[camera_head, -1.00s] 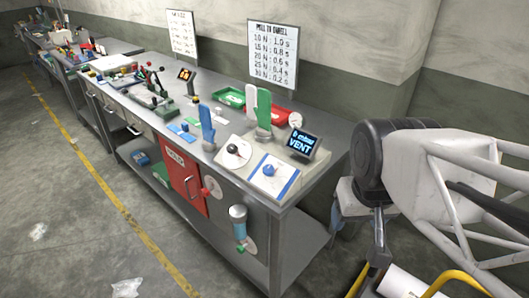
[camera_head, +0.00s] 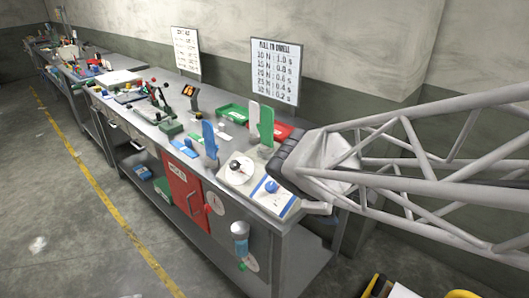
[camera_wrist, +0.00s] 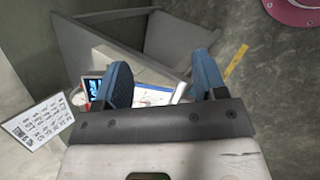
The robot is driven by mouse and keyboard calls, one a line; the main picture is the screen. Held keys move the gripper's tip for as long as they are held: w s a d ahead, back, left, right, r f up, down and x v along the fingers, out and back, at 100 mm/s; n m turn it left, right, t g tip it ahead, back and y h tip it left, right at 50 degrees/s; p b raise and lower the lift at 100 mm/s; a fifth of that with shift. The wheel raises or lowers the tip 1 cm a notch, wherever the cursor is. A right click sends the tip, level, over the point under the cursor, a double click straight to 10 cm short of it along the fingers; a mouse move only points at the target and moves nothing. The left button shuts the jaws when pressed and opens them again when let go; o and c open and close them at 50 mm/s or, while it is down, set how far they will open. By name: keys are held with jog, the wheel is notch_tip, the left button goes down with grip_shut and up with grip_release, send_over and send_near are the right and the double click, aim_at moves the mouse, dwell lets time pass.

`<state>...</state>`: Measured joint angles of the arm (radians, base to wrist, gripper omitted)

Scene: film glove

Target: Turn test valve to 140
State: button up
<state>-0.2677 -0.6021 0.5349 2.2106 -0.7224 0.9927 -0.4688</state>
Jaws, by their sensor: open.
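Two valve-like controls stand at the near right end of the bench: a round white dial with a dark knob (camera_head: 235,165) and a blue knob (camera_head: 271,185) on a white plate with blue edges (camera_head: 283,209). I cannot read which one is the test valve, nor its setting. My gripper (camera_wrist: 163,80) is open, its two blue fingers wide apart with nothing between them. In the wrist view, part of a white plate (camera_wrist: 150,97) and a lit display (camera_wrist: 93,87) show beyond the fingers. In the head view my arm covers the display and the fingers are hidden.
A printed sign (camera_head: 275,71) stands at the back.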

jog(key=w+a+f+n+t+h, duration=0.2)
jog(key=w+a+f+n+t, duration=0.1)
jog(key=w+a+n, duration=0.4)
jog(key=n+t, duration=0.5)
jog(key=n, duration=0.5)
send_near(269, 187)
jog(key=x, duration=0.3)
jog(key=shift+w+d, duration=0.15)
jog(key=shift+w, duration=0.05)
jog(key=shift+d, duration=0.1)
jog(key=shift+x, duration=3.8)
jog(key=shift+f, duration=0.1)
jog(key=shift+c, duration=0.3)
jog(key=c, duration=0.9)
jog(key=shift+o, duration=0.2)
